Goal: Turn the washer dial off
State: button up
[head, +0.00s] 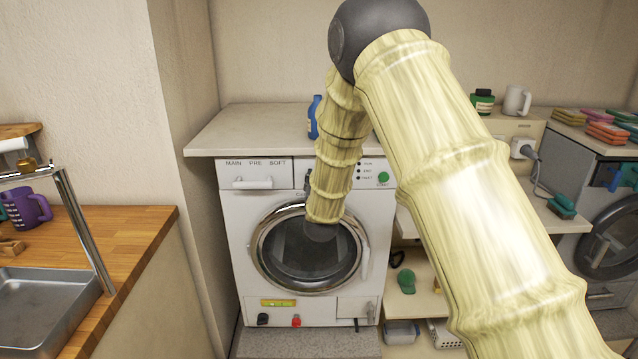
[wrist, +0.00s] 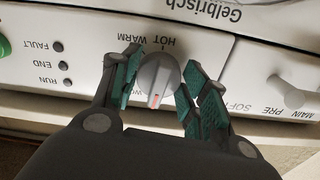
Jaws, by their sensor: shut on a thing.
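The white washer (head: 229,225) stands under a counter in the head view, its round glass door closed. Its grey dial (wrist: 160,75) shows in the middle of the wrist view, where the panel appears upside down. A red mark on the dial points toward the bottom of that picture. The words HOT and WARM are printed by the dial; another label is partly hidden. In the head view my arm hides the dial and most of the gripper.
A blue bottle (head: 314,117) stands on the counter (head: 245,130) above the washer. A detergent drawer (head: 254,172) is at the panel's left, and a green button (head: 383,178) at its right. A wooden counter with a sink (head: 45,305) is at the left.

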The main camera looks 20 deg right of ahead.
jog(key=shift+s+f+n, duration=0.1)
jog(key=shift+f+n, duration=0.1)
jog(key=shift+n, duration=0.5)
jog(key=o, duration=1)
jog(key=shift+r, duration=0.1)
jog(key=v, duration=1.2)
